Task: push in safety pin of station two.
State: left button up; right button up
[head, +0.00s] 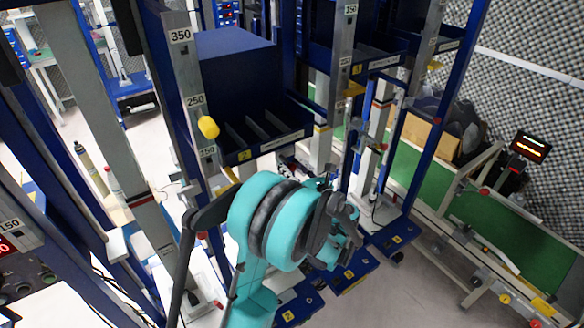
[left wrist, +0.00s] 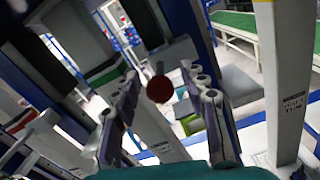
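In the left wrist view, a round dark-red knob (left wrist: 160,88), which looks like the safety pin's head, shows between the fingers of my left gripper (left wrist: 158,74). The fingers are spread apart, with a gap on each side of the knob. I cannot tell how far beyond the fingertips it lies. In the head view, my left gripper (head: 342,232) is at the end of the teal arm, in front of the lower part of the stations. The knob is hidden or cannot be picked out there. A yellow plate marked 2 (head: 245,155) is on a blue shelf. My right gripper is not in view.
Upright posts, one a grey post (head: 185,75) with height labels, stand close around the arm. Blue base plates (head: 350,275) lie below the gripper. A green conveyor (head: 520,235) runs at the right. Open grey floor (head: 400,300) lies in front of it.

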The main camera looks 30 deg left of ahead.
pick_arm(q)
jog(key=shift+d, duration=0.1)
jog(key=v, duration=1.1)
jog(key=shift+s+d, duration=0.2)
jog(key=shift+d, duration=0.15)
jog(key=shift+f, duration=0.1)
